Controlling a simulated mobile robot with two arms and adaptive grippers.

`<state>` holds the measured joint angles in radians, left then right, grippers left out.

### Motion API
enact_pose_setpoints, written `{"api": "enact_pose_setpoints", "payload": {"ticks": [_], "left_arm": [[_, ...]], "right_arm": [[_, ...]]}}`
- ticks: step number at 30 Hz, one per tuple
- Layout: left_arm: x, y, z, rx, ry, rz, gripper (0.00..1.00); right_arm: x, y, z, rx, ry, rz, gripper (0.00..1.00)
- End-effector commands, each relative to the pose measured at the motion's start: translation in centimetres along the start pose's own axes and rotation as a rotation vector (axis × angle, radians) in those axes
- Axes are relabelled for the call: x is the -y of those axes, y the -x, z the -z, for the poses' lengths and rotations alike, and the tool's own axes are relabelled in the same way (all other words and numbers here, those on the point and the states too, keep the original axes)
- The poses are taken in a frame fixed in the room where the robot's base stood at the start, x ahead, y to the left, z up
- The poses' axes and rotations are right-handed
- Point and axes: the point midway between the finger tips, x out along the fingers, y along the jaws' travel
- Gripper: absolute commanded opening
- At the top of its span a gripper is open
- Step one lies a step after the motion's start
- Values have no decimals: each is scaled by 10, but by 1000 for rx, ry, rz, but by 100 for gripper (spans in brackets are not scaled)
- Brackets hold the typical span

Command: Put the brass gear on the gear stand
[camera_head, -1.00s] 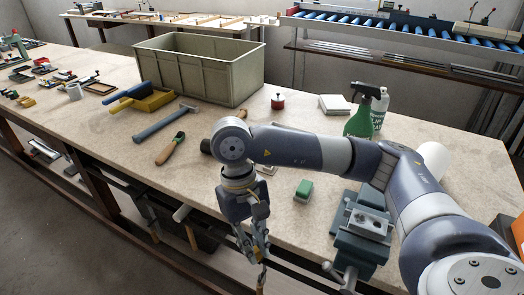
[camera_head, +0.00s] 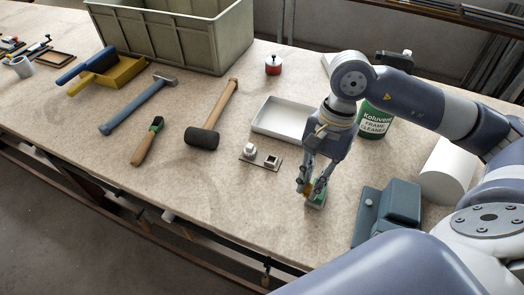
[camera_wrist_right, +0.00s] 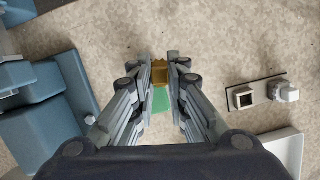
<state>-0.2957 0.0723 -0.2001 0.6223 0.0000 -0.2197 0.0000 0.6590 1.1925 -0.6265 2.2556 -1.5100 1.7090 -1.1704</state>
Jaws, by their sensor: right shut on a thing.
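My right gripper (camera_head: 311,190) is over the table's right part, pointing down. It is shut on a brass-coloured piece, the brass gear (camera_wrist_right: 160,73), which shows only partly between the fingertips in the right wrist view. The gripper (camera_wrist_right: 161,78) is above or beside a small green block (camera_head: 318,197); the exact gap is unclear. A small flat plate with two pale fixtures (camera_head: 261,157), which looks like the gear stand, lies left of the gripper. It also shows at right in the wrist view (camera_wrist_right: 258,94), with one square, hollow fixture and one rounded one. My left gripper is out of view.
A white tray (camera_head: 282,130) lies behind the plate. A mallet (camera_head: 203,137) lies to its left. Bare table lies in front of the plate.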

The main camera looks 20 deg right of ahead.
Motion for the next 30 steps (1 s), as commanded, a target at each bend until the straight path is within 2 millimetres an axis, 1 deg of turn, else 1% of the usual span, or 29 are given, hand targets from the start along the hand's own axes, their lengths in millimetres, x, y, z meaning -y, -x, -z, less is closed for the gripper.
{"api": "enact_pose_setpoints", "payload": {"ticks": [2,6,8,11,14,22,30], "left_arm": [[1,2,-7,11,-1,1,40],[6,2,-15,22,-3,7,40],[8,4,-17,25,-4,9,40],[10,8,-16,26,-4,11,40],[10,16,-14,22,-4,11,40],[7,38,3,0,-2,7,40],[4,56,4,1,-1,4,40]], "right_arm": [[-8,4,3,-2,-86,18,0],[-13,8,4,0,-170,44,0],[-12,9,5,1,-188,51,0],[-4,12,7,4,-197,58,0],[12,13,12,6,-196,59,0],[65,14,33,5,-194,56,0],[114,13,54,4,-194,54,0]]}}
